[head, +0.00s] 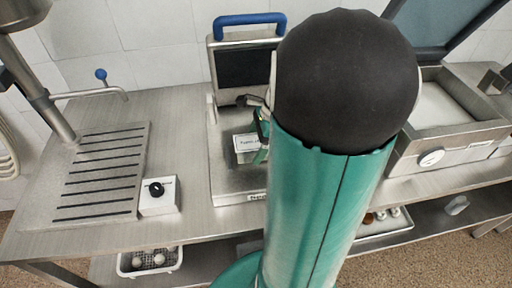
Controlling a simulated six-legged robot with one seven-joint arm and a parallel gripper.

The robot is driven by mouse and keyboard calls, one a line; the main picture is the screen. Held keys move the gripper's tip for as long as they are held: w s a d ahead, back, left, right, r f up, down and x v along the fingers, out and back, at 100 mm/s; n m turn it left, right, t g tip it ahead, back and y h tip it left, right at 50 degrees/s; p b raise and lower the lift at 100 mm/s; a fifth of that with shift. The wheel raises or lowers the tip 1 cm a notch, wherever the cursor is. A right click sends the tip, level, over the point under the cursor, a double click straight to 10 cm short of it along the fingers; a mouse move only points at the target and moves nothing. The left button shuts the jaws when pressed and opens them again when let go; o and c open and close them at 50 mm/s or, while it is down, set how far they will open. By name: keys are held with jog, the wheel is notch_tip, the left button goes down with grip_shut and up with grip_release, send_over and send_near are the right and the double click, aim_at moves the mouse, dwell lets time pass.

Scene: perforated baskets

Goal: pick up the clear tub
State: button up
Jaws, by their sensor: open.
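I cannot make out a clear tub for certain. A small pale, greyish object (457,204) lies on the lower shelf at the right of the head view, too small to identify. My large teal arm link with its dark rounded end covers the middle of the view and hides part of the bench behind it. The fingers of my gripper cannot be made out; small dark and teal parts show just left of the arm, partly hidden.
A steel bench (190,120) spans the view. It carries a slotted drain plate (97,172), a knob box (159,195), a blue-handled machine (246,65) with a white label card (246,143), and an open-lidded basin (440,150). A white basket (124,263) stands on the lower shelf.

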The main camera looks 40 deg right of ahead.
jog(key=shift+f, duration=0.25)
dwell(0.4)
jog(key=shift+c, duration=0.4)
jog(key=c, duration=1.1)
jog(key=shift+c, duration=0.7)
jog(key=shift+r, duration=0.3)
